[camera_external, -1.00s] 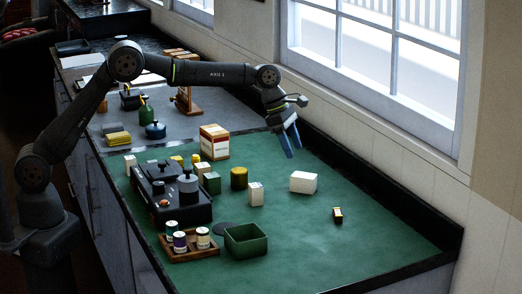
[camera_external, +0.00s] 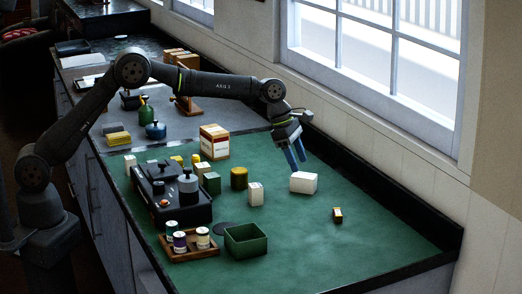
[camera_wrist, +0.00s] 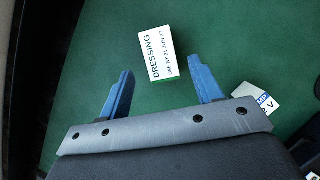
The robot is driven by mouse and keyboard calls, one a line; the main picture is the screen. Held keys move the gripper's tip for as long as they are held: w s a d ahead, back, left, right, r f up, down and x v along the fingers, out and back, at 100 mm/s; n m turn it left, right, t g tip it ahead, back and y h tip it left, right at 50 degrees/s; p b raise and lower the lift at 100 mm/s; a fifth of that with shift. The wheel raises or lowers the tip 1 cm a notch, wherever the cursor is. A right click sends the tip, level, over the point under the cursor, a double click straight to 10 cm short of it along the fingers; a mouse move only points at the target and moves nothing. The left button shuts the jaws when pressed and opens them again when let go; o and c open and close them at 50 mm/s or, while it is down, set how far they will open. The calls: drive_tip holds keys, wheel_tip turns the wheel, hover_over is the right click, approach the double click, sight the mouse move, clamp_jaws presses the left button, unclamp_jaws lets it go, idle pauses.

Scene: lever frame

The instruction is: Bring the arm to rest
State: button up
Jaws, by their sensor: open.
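My gripper (camera_external: 297,153) is open, with two blue fingers pointing down over the green mat (camera_external: 330,245). In the outside view its fingertips are just above or behind a white box (camera_external: 303,183); whether they touch it I cannot tell. In the wrist view my gripper (camera_wrist: 160,88) has its fingers spread with nothing between them. A white box labelled "DRESSING" (camera_wrist: 156,53) lies on the mat beyond the fingertips.
A black device (camera_external: 170,195), a wooden tray of small jars (camera_external: 190,252) and a green open bin (camera_external: 246,240) stand at the left. The window wall is behind. The mat's front right is clear.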

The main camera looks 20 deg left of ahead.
sight(303, 175)
drive_tip(key=x, duration=0.6)
drive_tip(key=shift+r, duration=1.95)
